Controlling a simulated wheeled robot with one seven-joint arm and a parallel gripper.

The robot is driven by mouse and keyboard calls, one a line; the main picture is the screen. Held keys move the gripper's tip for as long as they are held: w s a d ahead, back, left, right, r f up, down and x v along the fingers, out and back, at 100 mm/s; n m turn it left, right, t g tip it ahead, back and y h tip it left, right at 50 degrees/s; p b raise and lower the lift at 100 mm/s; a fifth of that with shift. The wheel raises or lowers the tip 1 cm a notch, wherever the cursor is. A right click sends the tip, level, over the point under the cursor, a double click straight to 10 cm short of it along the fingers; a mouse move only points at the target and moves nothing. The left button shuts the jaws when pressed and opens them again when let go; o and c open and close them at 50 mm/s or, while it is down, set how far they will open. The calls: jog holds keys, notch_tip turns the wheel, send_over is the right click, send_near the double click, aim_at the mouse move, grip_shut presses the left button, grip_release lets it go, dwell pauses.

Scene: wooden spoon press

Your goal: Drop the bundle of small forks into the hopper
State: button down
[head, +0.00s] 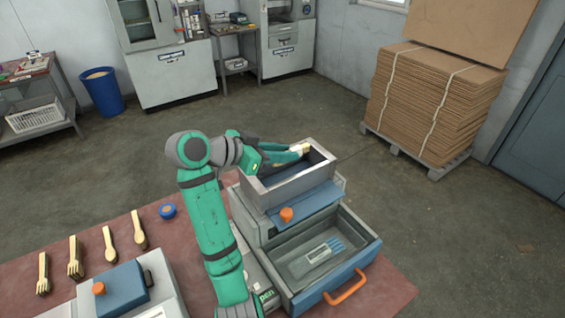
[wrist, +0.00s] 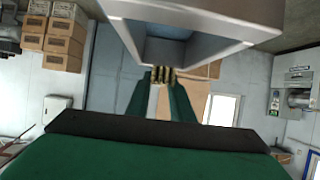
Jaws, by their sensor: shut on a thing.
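My gripper (head: 294,151) is shut on the bundle of small forks (head: 303,148), a pale wooden bunch at its fingertips. In the head view the bundle shows at the upper part of the grey open-topped hopper (head: 272,196), near its far rim. In the wrist view my green fingers (wrist: 163,82) hold the bundle (wrist: 162,75) close to the hopper's rim (wrist: 190,50). I cannot tell exactly how deep the bundle sits relative to the rim.
Below the hopper, an open drawer (head: 368,258) with an orange handle has a fork picture inside. A blue tape roll (head: 168,211) and a blue-lidded box (head: 122,290) are nearby.

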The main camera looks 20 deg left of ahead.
jog(key=shift+w+a+f, duration=0.15)
jog(key=shift+w+f, duration=0.05)
jog(key=shift+f, duration=0.1)
jog(key=shift+w+a+f, duration=0.1)
jog(key=shift+f, duration=1.6)
jog(key=shift+f, duration=0.55)
jog(key=c, duration=1.6)
grip_release()
jog(key=shift+o, duration=0.2)
jog(key=shift+r, duration=0.35)
jog(key=v, duration=0.7)
jog(key=shift+s+r, duration=0.2)
jog(key=shift+r, duration=0.15)
